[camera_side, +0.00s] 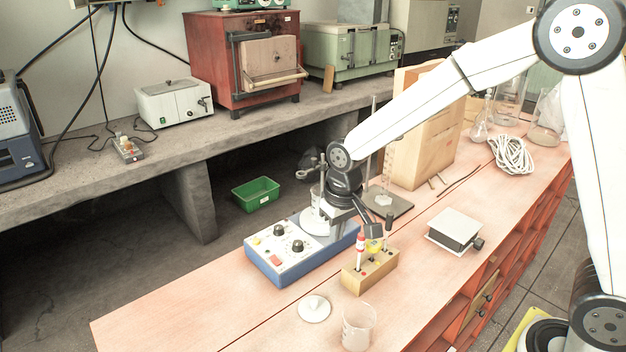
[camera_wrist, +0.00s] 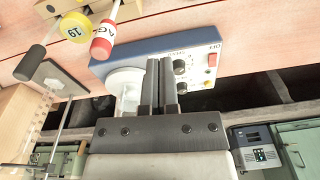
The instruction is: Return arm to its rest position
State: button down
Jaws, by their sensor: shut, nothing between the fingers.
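My gripper (camera_side: 362,212) is above the bench near a small wooden block rack (camera_side: 358,281), between it and a blue-and-white stirrer unit (camera_side: 272,262). In the wrist view its two dark fingers (camera_wrist: 160,64) are together with nothing between them. The rack holds a red-and-white capped tool (camera_side: 360,248) and a yellow round-tagged tool (camera_side: 374,246). In the wrist view the red-and-white tool (camera_wrist: 103,40) and the yellow tag marked 19 (camera_wrist: 75,26) show at upper left, apart from the fingers. My wrist partly hides the stirrer's plate.
A white lid (camera_side: 314,308) and a glass beaker (camera_side: 358,327) stand at the front of the bench. A small white-topped jack (camera_side: 456,229) is to the right. A wooden cabinet (camera_side: 425,140), coiled white cord (camera_side: 512,155) and glassware (camera_side: 546,118) stand farther back. Bare bench lies at front left.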

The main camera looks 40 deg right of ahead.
jog(key=s+d, duration=0.2)
jog(key=s, duration=0.4)
jog(key=s+d+f+n+t, duration=0.1)
jog(key=s+d, duration=0.2)
jog(key=s, duration=0.4)
jog(key=shift+s+d+f+t, duration=0.2)
jog(key=shift+d+f+t, duration=0.1)
jog(key=shift+d, duration=0.05)
